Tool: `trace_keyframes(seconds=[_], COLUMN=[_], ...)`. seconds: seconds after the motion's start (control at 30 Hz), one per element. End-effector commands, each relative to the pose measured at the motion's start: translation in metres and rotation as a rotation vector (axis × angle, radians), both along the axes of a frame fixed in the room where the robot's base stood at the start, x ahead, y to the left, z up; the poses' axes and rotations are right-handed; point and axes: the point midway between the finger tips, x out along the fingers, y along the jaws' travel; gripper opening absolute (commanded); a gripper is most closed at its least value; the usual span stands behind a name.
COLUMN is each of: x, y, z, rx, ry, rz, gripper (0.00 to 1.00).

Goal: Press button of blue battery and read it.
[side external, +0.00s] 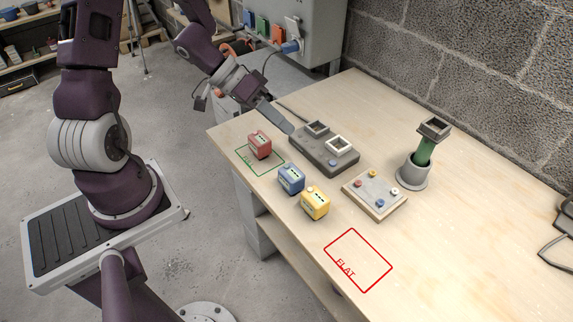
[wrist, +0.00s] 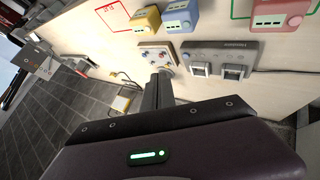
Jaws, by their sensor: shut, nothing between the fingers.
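The blue battery (side external: 291,179) stands upright on the bench between the red battery (side external: 260,146) and the yellow battery (side external: 315,203). It also shows at the top of the wrist view (wrist: 180,16). My gripper (side external: 289,128) is shut and empty, pointing down over the back left edge of the dark charger, apart from the blue battery. In the wrist view its closed fingers (wrist: 162,80) reach toward the button board.
The dark two-socket charger (side external: 318,159) lies behind the batteries. The red battery is in a green outline (side external: 272,171). A red FLAT outline (side external: 358,260) is empty.

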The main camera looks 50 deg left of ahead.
Motion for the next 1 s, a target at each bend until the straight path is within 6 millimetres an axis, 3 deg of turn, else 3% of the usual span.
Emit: trace_keyframes(seconds=[0.23, 0.7, 1.0], x=[0.0, 0.0, 0.0], y=[0.0, 0.0, 0.0], z=[-0.006, -0.072, -0.088], rx=[0.0, 0.001, 0.004], ry=[0.0, 0.002, -0.001], rz=[0.0, 0.0, 0.001], gripper=[0.0, 0.0, 0.0])
